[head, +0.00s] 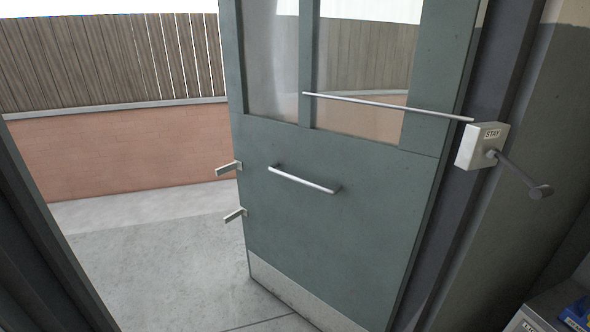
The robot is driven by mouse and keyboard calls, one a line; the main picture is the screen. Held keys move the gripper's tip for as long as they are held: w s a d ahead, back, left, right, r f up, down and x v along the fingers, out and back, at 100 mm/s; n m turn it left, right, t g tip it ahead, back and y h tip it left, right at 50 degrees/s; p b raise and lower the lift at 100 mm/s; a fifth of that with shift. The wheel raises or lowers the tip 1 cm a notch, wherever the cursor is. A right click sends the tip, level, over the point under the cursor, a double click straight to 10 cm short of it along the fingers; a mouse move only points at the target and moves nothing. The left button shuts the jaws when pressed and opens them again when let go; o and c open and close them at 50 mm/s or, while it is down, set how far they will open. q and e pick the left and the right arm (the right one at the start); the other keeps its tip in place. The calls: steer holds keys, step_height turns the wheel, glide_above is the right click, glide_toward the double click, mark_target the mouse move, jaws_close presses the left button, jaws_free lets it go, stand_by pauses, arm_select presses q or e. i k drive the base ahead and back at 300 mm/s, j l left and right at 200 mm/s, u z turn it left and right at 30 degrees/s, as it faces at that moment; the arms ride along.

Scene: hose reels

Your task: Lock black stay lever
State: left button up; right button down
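The black stay lever (520,175) sticks out from a white box (482,146) marked "STAY" on the door frame at the right. It slants down and to the right and ends in a dark round knob (541,191). A thin metal rod (390,105) runs from near the box to the green door (340,215), across its window. The door stands open outward. Neither of my grippers is in the head view, and nothing touches the lever.
The door has a metal bar handle (304,180) and two latch pieces (231,168) on its left edge. Beyond are a paved yard (165,265), a brick wall (130,150) and a wooden fence (110,58). A grey box (545,312) with a blue item (577,314) stands at the bottom right.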

mark_target(537, 192)
steer(key=i+l+z, duration=0.1)
steer(key=z, duration=1.15)
steer(key=k+j, duration=0.15)
